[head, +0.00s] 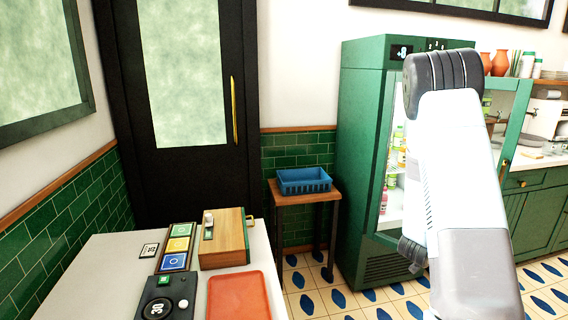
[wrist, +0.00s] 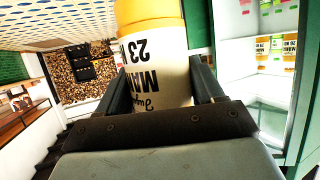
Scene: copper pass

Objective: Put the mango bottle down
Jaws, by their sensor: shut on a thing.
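My gripper (wrist: 160,82) is shut on it, with one dark finger on each side. In the head view my white arm reaches toward the open green fridge and hides part of its inside. The bottle cannot be made out in the head view.
The green fridge (head: 364,130) holds several bottles on its shelves. A blue basket (head: 304,187) sits on a small wooden table (head: 322,196). An orange-red tray (head: 240,298), a wooden box (head: 223,245) and a black device (head: 163,297) are on the white counter (head: 105,272).

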